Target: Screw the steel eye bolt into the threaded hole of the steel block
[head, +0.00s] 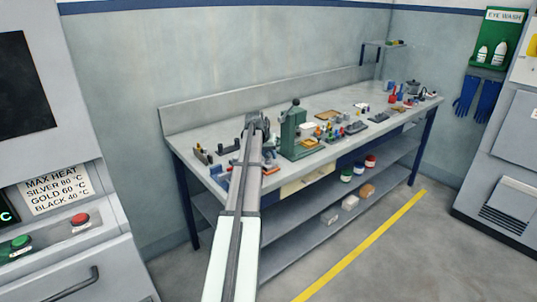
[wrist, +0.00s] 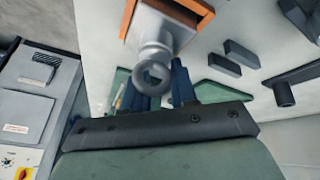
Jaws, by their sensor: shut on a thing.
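The steel eye bolt (wrist: 153,78) shows in the wrist view with its ring toward the camera. My gripper (wrist: 162,84) is shut on it, with dark fingers beside and behind the ring. The grey steel block (wrist: 172,27) lies just beyond the bolt, bordered by an orange edge (wrist: 128,18). The bolt's collar overlaps the block in this view; the threaded hole and shank are hidden, so I cannot tell how deep the bolt sits. In the head view my gripper (head: 256,124) is over the left part of the bench; bolt and block are not clear there.
A green press (head: 292,135) stands close right of my gripper on the workbench (head: 330,100). Dark blocks (wrist: 241,54) and bar-shaped tools lie right of the block. Many small items crowd the bench's right half. A lower shelf (head: 310,228) holds jars and boxes.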

